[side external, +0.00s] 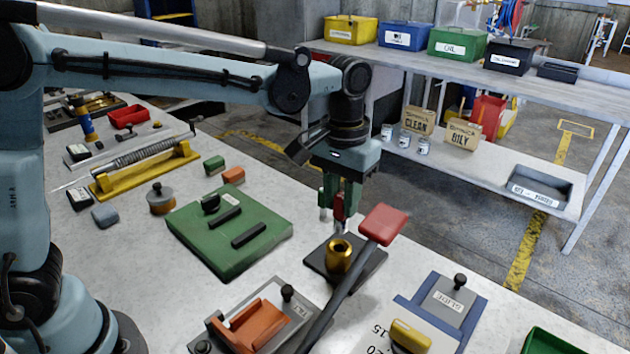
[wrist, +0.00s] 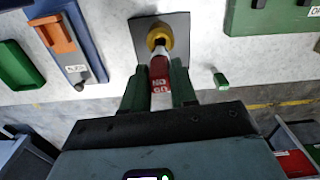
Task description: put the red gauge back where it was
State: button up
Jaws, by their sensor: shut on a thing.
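The red gauge (side external: 339,208) is held upright between the two green fingers of my gripper (side external: 340,200), its pale tip pointing down. It also shows in the wrist view (wrist: 159,72), with lettering on its red body. A brass ring (side external: 340,256) stands on a dark plate (side external: 318,262) directly below the gauge. In the wrist view the gauge's tip lines up with the ring (wrist: 159,38). I cannot tell whether the tip is just above the ring or in its mouth. A small green piece with a pale end (wrist: 220,80) is apart from the gripper.
A lever with a red handle (side external: 383,224) rises close to the ring, in front of the plate. A green board (side external: 230,235) lies to the left, and a blue slide fixture (side external: 430,315) to the right. The table edge and a shelf (side external: 470,62) are behind.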

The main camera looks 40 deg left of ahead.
jog(key=shift+r, duration=0.3)
